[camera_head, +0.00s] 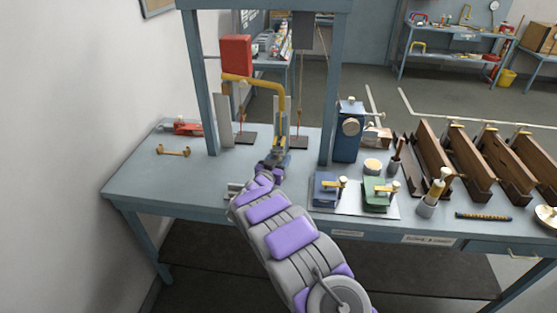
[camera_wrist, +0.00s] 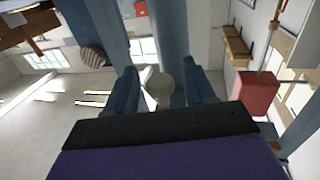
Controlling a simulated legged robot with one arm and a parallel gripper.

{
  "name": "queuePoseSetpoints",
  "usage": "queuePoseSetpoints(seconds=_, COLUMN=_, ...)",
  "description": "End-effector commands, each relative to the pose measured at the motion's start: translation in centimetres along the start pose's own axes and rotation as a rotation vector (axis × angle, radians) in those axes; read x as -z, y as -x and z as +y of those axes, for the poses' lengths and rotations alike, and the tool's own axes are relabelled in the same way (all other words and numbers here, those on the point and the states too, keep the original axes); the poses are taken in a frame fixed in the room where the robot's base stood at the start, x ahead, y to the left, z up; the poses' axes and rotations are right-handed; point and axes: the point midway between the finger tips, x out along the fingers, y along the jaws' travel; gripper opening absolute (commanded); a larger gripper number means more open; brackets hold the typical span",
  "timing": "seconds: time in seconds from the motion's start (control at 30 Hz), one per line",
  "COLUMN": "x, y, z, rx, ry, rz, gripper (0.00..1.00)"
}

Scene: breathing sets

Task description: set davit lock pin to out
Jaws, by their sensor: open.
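The yellow davit (camera_head: 284,110) stands on the blue workbench, its arm reaching left toward a red block (camera_head: 236,55). My gripper (camera_head: 274,166) is low in front of the davit's base (camera_head: 281,143). In the wrist view my gripper (camera_wrist: 163,78) is open, one finger at each side. A pale rounded knob (camera_wrist: 160,90) shows between the fingers; it may be the lock pin's head. I cannot tell whether the fingers touch it. In the head view the pin is too small to make out, and my wrist partly covers the davit's foot.
A blue upright frame (camera_head: 327,90) surrounds the davit. Right of my arm are a blue box (camera_head: 325,190) and a green box (camera_head: 375,195) on a plate. Wooden racks (camera_head: 430,155) fill the bench's right side. The bench's left front (camera_head: 150,190) is clear.

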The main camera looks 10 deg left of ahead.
Motion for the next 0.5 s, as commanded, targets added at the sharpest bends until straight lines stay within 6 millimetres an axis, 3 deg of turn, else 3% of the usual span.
queuePoseSetpoints(seconds=0.13, x=0.0, y=0.04, z=-0.07, rx=0.0, ry=0.0, rz=0.0, gripper=0.53)
queuePoseSetpoints(seconds=0.5, x=0.03, y=0.04, z=-0.08, rx=0.001, ry=-0.001, rz=0.0, gripper=0.18)
